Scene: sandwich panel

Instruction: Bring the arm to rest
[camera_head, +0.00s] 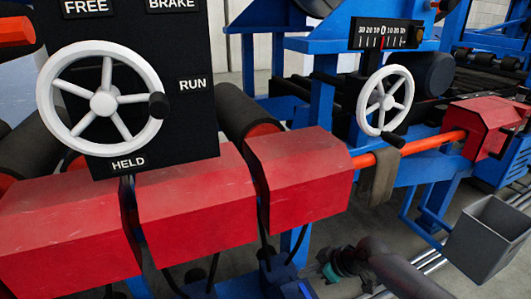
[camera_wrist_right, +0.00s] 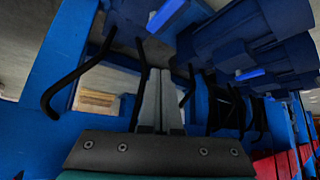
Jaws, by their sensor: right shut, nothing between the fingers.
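My right gripper (camera_head: 314,269) is low in the head view, right of the blue post under the red housings. Its arm comes in from the lower right. In the right wrist view the gripper's two grey fingers (camera_wrist_right: 157,75) lie together, with nothing visible between them. The fingers point toward blue machine frame parts and dark bent rods or cables; I cannot tell the exact gap to these. My left gripper is not in view.
Red housings (camera_head: 195,205) span the left and middle above my right gripper. A white handwheel (camera_head: 103,103) is on a black panel; a second white handwheel (camera_head: 385,101) is below a scale. A grey bin (camera_head: 487,238) stands at right. Black cables (camera_head: 262,195) hang near the gripper.

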